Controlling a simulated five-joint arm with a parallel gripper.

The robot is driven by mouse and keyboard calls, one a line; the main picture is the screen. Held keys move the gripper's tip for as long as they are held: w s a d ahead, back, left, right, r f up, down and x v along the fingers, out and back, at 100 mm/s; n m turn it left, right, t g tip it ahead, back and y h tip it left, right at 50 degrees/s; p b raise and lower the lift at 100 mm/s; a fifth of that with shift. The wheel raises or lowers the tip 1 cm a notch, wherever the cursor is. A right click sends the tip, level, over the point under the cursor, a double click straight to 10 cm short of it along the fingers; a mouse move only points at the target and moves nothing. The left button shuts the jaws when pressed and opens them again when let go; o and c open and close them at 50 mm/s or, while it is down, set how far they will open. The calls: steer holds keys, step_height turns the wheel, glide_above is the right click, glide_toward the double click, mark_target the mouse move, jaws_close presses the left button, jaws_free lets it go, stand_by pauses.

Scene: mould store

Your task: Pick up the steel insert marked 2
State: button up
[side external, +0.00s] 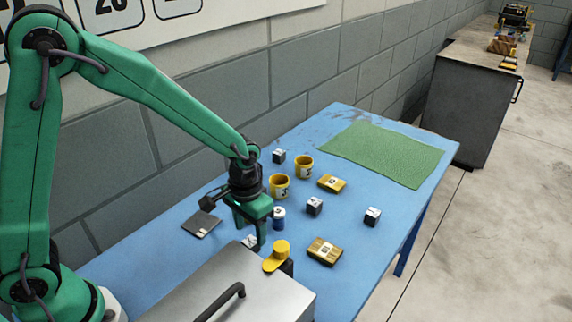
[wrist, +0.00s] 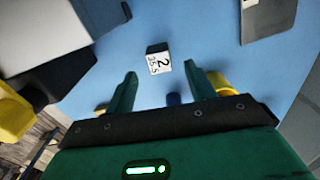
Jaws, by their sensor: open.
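The steel insert marked 2 (wrist: 158,61) is a small dark cube with a white face reading "2" and smaller characters. In the wrist view it sits on the blue table, just beyond and between my fingertips, with blue showing on both sides. My gripper (wrist: 162,80) is open and empty. In the side view, my gripper (side external: 250,232) is low over the table, and a small cube (side external: 249,241) beside its fingers is partly hidden by one finger. The number on that cube is not readable there.
Other cubes (side external: 314,206) and yellow blocks (side external: 324,250) lie right. A green mat (side external: 385,153) is clear.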

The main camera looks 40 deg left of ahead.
mark_target(250, 241)
steer(key=shift+s+f, duration=0.15)
steer(key=shift+f, duration=2.15)
jaws_close()
steer(key=shift+r, duration=0.1)
steer(key=shift+r, duration=4.95)
